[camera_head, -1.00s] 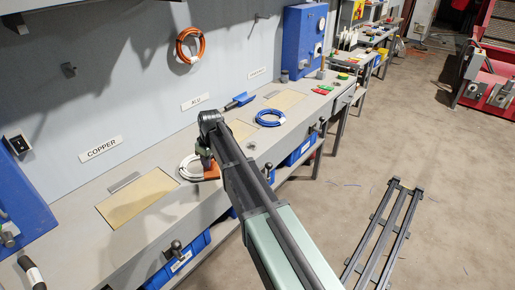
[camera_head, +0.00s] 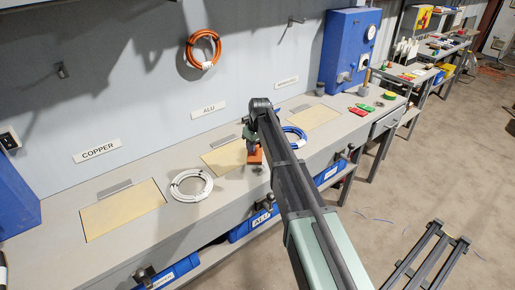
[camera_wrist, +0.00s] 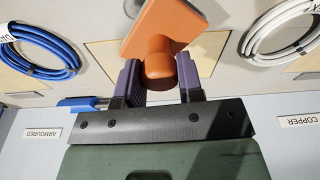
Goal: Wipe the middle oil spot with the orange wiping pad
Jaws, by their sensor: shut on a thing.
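The orange wiping pad (camera_head: 256,157) is held by my gripper (camera_head: 251,138) over the front part of the bench, by the middle panel. In the wrist view, the two purple fingers of my gripper (camera_wrist: 160,76) are closed on the round orange handle, with the flat orange pad (camera_wrist: 157,24) beyond it. The pad looks slightly tilted; I cannot tell whether it touches the bench. No oil spot can be clearly made out. A dark patch shows at the top edge of the wrist view beside the pad, too cut off to identify.
A white cable coil (camera_head: 192,185) lies left of the pad and a blue cable coil (camera_head: 294,137) lies right, partly behind my arm. Tan panels (camera_head: 123,208) are set in the bench. Blue bins (camera_head: 252,222) sit below its front edge. Red and green items (camera_head: 359,111) lie farther right.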

